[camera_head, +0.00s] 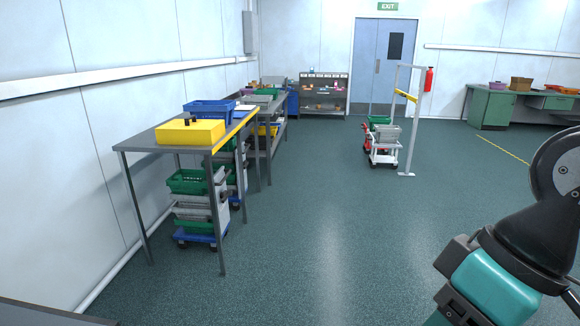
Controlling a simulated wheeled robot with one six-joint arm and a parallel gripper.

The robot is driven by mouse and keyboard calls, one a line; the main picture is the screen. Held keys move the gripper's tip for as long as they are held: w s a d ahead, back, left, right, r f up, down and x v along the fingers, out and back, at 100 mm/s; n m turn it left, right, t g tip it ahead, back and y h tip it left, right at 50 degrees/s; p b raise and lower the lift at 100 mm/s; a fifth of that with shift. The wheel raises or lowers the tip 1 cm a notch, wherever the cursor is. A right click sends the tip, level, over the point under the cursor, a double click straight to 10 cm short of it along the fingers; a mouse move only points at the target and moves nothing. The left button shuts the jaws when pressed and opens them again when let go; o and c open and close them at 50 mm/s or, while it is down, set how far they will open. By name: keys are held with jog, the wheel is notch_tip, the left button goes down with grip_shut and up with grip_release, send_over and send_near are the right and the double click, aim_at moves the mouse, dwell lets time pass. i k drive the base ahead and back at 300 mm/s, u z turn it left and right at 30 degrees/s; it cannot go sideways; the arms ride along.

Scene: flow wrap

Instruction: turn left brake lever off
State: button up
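No brake lever can be made out from here. A small white-framed cart (384,157) on wheels stands far off, right of centre, with grey and green bins on it. A blue wheeled base (197,237) carries stacked grey and green crates (190,182) under the near table. Any levers on either are too small to tell. Part of my arm shows at the lower right, but my gripper is out of view.
A grey table (150,139) with a yellow box (190,132) and blue trays (210,107) runs along the left wall. A post frame (411,130) stands beside the cart. Green cabinets (490,109) are at back right. The middle floor (310,230) is clear.

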aim_at(224, 195)
jog(key=z, duration=0.35)
jog(key=i, duration=2.05)
jog(key=u, duration=0.7)
jog(key=i, duration=2)
jog(key=u, duration=0.75)
